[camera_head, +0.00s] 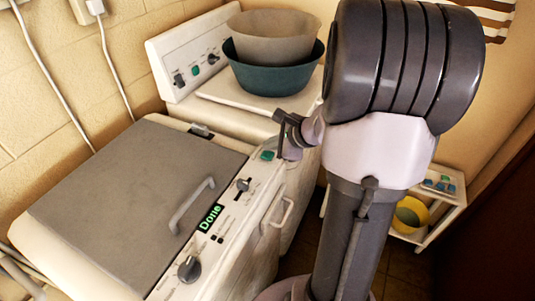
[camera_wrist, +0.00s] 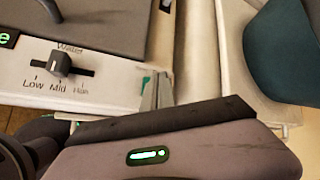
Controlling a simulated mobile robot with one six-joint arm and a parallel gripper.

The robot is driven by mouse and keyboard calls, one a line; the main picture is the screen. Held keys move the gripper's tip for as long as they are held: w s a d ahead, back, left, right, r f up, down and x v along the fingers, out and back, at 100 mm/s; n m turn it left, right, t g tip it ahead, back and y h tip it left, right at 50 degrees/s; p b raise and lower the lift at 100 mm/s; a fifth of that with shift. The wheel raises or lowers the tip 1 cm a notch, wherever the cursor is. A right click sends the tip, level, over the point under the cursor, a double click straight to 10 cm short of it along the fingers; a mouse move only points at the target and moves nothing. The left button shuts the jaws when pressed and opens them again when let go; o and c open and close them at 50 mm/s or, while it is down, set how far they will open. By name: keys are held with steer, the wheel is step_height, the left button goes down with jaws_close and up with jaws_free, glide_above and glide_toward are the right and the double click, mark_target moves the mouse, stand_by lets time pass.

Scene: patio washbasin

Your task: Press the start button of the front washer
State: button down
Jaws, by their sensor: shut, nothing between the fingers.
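The front washer (camera_head: 140,195) has a grey lid and a white control panel along its near right edge. Its green start button (camera_head: 268,155) is at the panel's far end. A sliver of the button (camera_wrist: 146,81) shows in the wrist view, mostly hidden behind my fingers. The display (camera_head: 209,218) reads "Done" in green. My gripper (camera_head: 282,143) is shut and empty, with its tips right beside the button. In the wrist view, the shut fingers (camera_wrist: 156,92) overlap the button's edge. I cannot tell whether they touch it.
The panel also has a water slider (camera_wrist: 62,66) and a round dial (camera_head: 189,268). A rear washer (camera_head: 180,50) carries a teal basin (camera_head: 273,77) with a grey one inside. A white shelf (camera_head: 450,208) stands at right with a yellow bowl (camera_head: 408,215).

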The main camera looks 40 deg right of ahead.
mark_target(270, 156)
steer(key=shift+f+b, duration=0.4)
steer(key=shift+b, duration=0.05)
steer(key=shift+f+b, duration=0.45)
steer(key=shift+b, duration=0.1)
stand_by(0.5)
steer(key=shift+r, duration=0.1)
stand_by(0.6)
steer(key=shift+r+p, duration=0.7)
steer(key=shift+r, duration=0.1)
steer(key=shift+r, duration=0.1)
step_height(270, 156, up, 5)
steer(key=p, duration=0.4)
